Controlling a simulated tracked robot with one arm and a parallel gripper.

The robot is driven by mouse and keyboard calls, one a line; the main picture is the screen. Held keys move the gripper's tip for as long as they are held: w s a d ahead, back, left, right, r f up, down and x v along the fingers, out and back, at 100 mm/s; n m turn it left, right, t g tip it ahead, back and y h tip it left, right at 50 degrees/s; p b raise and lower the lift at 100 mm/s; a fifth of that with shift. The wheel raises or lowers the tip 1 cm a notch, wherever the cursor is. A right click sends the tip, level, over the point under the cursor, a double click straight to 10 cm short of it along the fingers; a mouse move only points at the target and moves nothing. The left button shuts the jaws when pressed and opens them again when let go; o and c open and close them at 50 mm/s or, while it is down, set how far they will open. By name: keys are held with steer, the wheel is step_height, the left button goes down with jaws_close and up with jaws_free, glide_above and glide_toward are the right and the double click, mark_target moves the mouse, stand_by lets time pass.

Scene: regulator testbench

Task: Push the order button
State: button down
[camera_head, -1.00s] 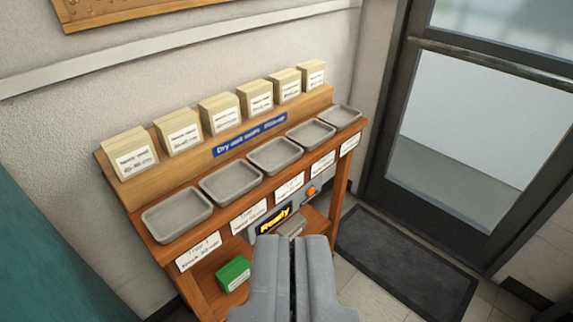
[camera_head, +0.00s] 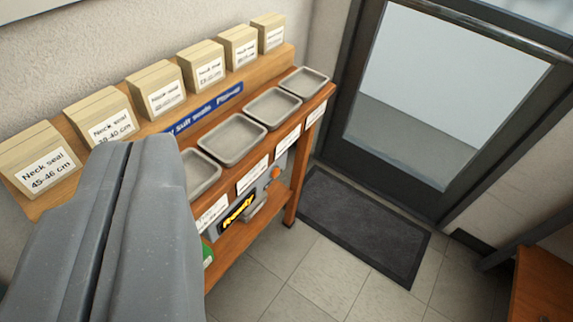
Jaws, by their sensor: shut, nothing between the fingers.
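The order button seems to be the small orange knob (camera_head: 275,173) on a grey panel under the right part of the tray shelf. A yellow "Ready" display (camera_head: 238,211) is on the same panel, to the left of the knob. My gripper (camera_head: 124,150) is shut and empty. It fills the lower left of the view and hides the left part of the bench. In the picture its tips are left of the display and the knob, apart from both. I cannot tell how far it is from the panel.
Labelled neck seal boxes (camera_head: 157,90) line the upper shelf, with grey trays (camera_head: 232,139) below. A green item (camera_head: 207,254) shows partly on the lower shelf. A dark mat (camera_head: 362,226) lies before a glass door (camera_head: 430,95). Tiled floor is clear right of the bench.

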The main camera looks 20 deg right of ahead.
mark_target(276, 173)
steer(key=w+d+f+n+h+p, duration=0.1)
steer(key=w+d+f+p, duration=0.1)
steer(key=w+d+f, duration=0.7)
steer(key=w+d+f+n+h+p, duration=0.1)
steer(key=w+d+f, duration=0.3)
steer(key=w+f, duration=0.85)
steer(key=w+d+f+p, duration=0.1)
steer(key=d+f, duration=0.3)
steer(key=f, duration=0.6)
steer(key=w+d+f+n+p, duration=0.1)
steer(key=d+f, duration=0.3)
steer(key=f, duration=0.5)
steer(key=w+d+f+n+y+p, duration=0.1)
steer(key=w+d+f, duration=0.2)
steer(key=f, duration=0.7)
steer(key=shift+w+d+f+g, duration=0.3)
steer(key=shift+w+d+g, duration=0.05)
steer(key=shift+d+g, duration=0.05)
steer(key=w+a, duration=0.5)
steer(key=w, duration=0.2)
steer(key=shift+a+b, duration=0.2)
steer(key=shift+b, duration=0.2)
steer(key=shift+w+a, duration=0.1)
